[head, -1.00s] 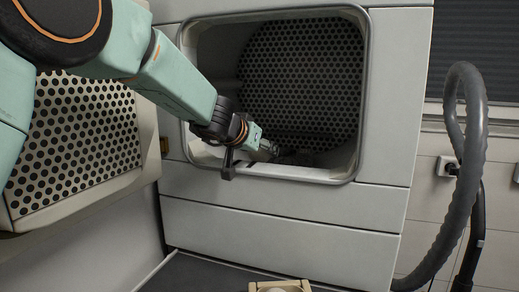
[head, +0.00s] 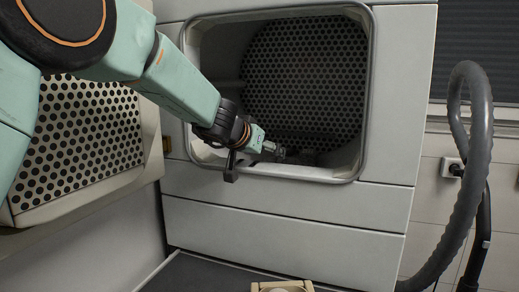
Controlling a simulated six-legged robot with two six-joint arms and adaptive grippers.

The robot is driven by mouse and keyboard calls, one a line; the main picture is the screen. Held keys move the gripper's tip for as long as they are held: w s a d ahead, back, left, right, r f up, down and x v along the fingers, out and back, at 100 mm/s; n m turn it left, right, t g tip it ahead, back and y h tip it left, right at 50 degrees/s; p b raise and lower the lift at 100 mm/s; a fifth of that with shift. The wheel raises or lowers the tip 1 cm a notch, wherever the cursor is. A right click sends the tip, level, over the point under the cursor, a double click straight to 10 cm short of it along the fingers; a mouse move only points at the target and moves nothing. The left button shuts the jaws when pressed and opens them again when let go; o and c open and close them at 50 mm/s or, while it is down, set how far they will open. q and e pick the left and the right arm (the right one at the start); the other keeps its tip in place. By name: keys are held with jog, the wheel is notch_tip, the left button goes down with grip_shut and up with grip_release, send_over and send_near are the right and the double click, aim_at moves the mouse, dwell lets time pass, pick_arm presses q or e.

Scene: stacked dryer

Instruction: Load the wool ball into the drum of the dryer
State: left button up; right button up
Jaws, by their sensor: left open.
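The dryer (head: 285,230) faces me with its drum (head: 305,75) open, showing a dark back wall full of round holes. My left gripper (head: 280,151) is open at the lower part of the drum opening, its fingers pointing right and inward. I cannot make out a wool ball between the fingers. Small dark shapes lie low in the drum just beyond the fingertips, too dim to name. The wool ball is not clearly visible anywhere. My right gripper is not in view.
The perforated dryer door (head: 75,140) hangs open at the left. A beige container (head: 282,287) is cut off by the bottom edge. A thick grey hose (head: 470,180) curves down at the right, beside a wall socket (head: 449,167).

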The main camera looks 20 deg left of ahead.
pick_arm(q)
jog(key=shift+w+r+p, duration=0.1)
jog(key=shift+r+p, duration=0.65)
jog(key=shift+p, duration=0.2)
jog(key=v, duration=1)
jog(key=shift+s+a, duration=0.1)
jog(key=shift+s, duration=0.2)
jog(key=shift+s+r, duration=0.25)
jog(key=shift+s, duration=0.45)
jog(key=shift+w+a+f, duration=0.1)
jog(key=shift+w+f, duration=0.1)
jog(key=shift+w, duration=0.05)
